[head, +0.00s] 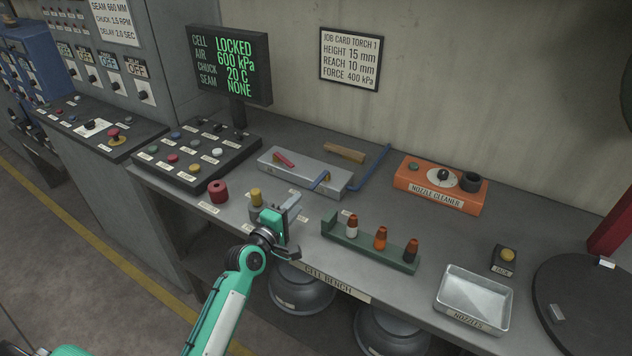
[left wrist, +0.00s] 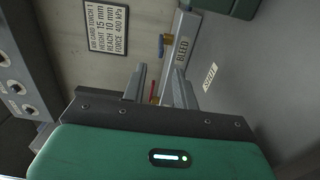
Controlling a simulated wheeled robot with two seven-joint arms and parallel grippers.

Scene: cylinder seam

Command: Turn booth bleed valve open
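A grey valve block (head: 300,172) lies on the bench with a red lever (head: 284,160) at its left end and a short blue lever (head: 320,180) near its right end. My right gripper is not in view.
A yellow-topped part (head: 256,197) and a red spool (head: 218,191) stand left of my gripper. A green nozzle rack (head: 345,237) stands right of it. Behind lie a long blue bar (head: 370,168) and an orange nozzle cleaner (head: 415,184). The display (head: 232,65) reads LOCKED, 600 kPa.

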